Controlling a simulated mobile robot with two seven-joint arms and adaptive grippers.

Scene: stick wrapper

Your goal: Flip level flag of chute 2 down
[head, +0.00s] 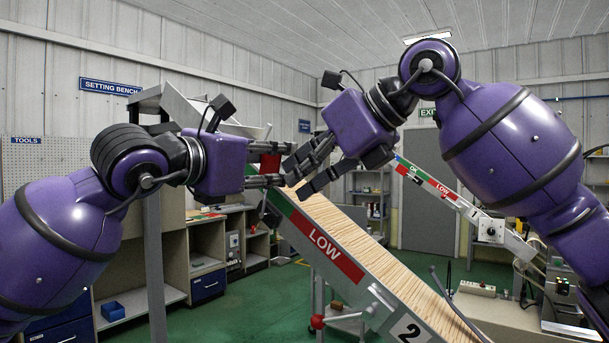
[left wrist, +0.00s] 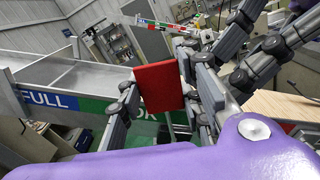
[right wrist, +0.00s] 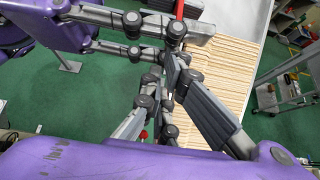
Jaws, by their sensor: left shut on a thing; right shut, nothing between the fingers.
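Chute 2 (head: 376,312) slopes down to the right, filled with pale sticks; its side wall bears a red LOW label, a green band and the number 2. The level flag (head: 270,164) is a red plate at the upper part of the chute. In the left wrist view the red flag (left wrist: 160,87) stands up beside the wall, above the green label. My left gripper (head: 268,166) is shut on the flag, one finger on each side. My right gripper (head: 296,176) is shut and empty, just right of the flag above the sticks. Its fingers (right wrist: 168,95) partly overlap the left fingers in the right wrist view.
Another chute (head: 436,184) with OK and LOW labels and number 1 lies behind on the right. A workbench (head: 500,310) with equipment stands at lower right. Shelves and cabinets (head: 207,268) stand at left. The two grippers are very close together.

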